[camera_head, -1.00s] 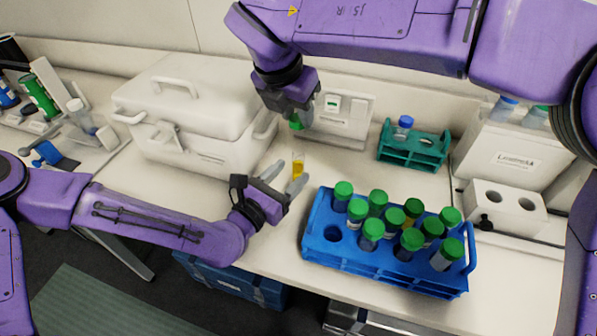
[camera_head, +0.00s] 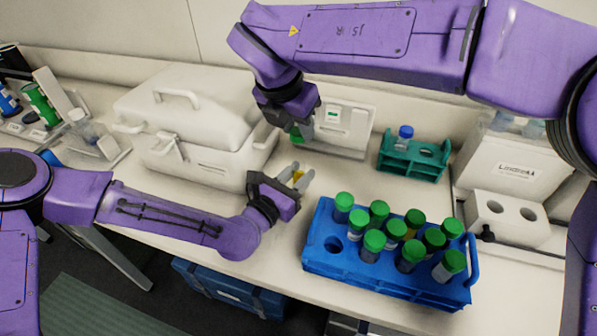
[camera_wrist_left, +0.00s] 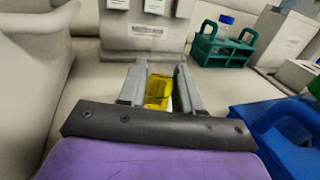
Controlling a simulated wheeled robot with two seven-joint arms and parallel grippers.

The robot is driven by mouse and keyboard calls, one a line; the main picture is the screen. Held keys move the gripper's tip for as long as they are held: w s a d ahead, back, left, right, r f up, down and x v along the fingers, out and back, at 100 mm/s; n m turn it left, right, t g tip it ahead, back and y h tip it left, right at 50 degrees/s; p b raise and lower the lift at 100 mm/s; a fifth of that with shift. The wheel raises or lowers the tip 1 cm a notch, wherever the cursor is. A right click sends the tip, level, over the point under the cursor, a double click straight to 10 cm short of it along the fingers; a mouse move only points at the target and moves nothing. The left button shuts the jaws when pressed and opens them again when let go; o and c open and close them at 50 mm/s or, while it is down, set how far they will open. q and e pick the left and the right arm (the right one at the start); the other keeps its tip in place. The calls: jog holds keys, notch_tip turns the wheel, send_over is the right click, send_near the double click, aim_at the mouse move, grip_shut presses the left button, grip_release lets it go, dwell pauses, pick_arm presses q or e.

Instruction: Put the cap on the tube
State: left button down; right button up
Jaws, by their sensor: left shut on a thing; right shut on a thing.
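My left gripper (camera_head: 297,176) is shut on a clear tube with yellow liquid (camera_head: 298,175). The tube also shows between the fingers in the left wrist view (camera_wrist_left: 158,92), seen from the side; its open end cannot be made out. My right gripper (camera_head: 302,130) hangs above and behind the left one, pointing down. It is shut on a green cap (camera_head: 297,134), partly hidden by the fingers. The cap and the tube are apart, with a gap between them.
A blue rack (camera_head: 385,277) with several green-capped tubes and an empty hole stands to the right. A teal rack (camera_head: 412,165) with a blue-capped tube is behind it. A white lidded box (camera_head: 195,110) stands at the left. A white device (camera_head: 345,130) is behind the grippers.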

send_over(300, 159)
jog(key=shift+s+a+f, duration=0.15)
jog(key=shift+s+f, duration=0.05)
jog(key=shift+f, duration=0.9)
jog(key=shift+s+a+f, duration=0.1)
jog(key=shift+s+f, duration=0.1)
jog(key=shift+f, duration=0.85)
jog(key=shift+f, duration=0.9)
jog(key=shift+f, duration=0.55)
